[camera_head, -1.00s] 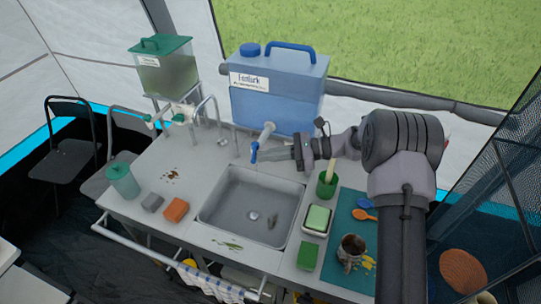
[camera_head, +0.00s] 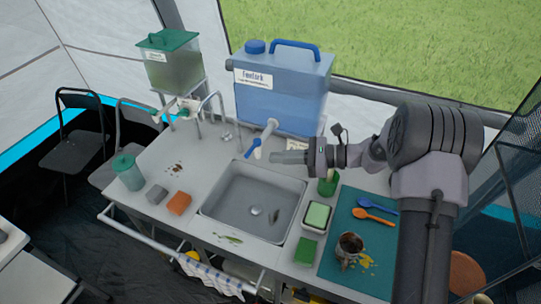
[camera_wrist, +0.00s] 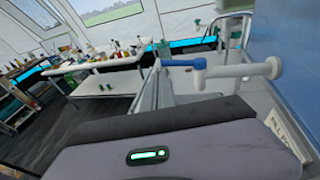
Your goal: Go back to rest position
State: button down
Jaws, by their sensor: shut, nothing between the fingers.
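My gripper (camera_head: 278,157) is shut and empty. It points left over the back of the counter, above the rear edge of the sink (camera_head: 250,205) and just right of the blue-handled tap (camera_head: 254,149) of the big blue water tank (camera_head: 283,90). A small gap shows between the fingertips and the tap handle. In the wrist view, my gripper's dark body with a green light fills the bottom, and the tap with its blue handle (camera_wrist: 196,73) is close behind it.
A green cup (camera_head: 328,184) stands under my wrist. A soap dish (camera_head: 317,215), green sponge (camera_head: 307,251), teal mat (camera_head: 345,205) with spoons and a dirty mug (camera_head: 349,248) lie right. Stains mark the counter (camera_head: 190,235).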

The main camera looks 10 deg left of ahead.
jog(key=s+d+r, duration=0.2)
jog(key=d, duration=0.6)
jog(key=s+a+r+n+g+h+b, duration=0.1)
jog(key=s+r+n+h+b, duration=0.2)
jog(key=s, duration=0.4)
jog(key=s+a+r+n+h+b, duration=0.1)
jog(key=s+r+n+h, duration=0.1)
jog(key=s+n+h, duration=0.3)
jog(key=s+d+f+n+t+h+b, duration=0.1)
jog(key=s+d+n+t+h+b, duration=0.1)
jog(key=s, duration=0.5)
jog(key=s+d+n+t+h+b, duration=0.2)
jog(key=s+d+n+t+h, duration=0.1)
jog(key=s, duration=0.4)
jog(key=shift+s+d+f+n+t+h+b, duration=0.2)
jog(key=shift+d+f+n+t+h+b, duration=0.25)
jog(key=shift+d, duration=0.55)
jog(key=shift+r, duration=0.15)
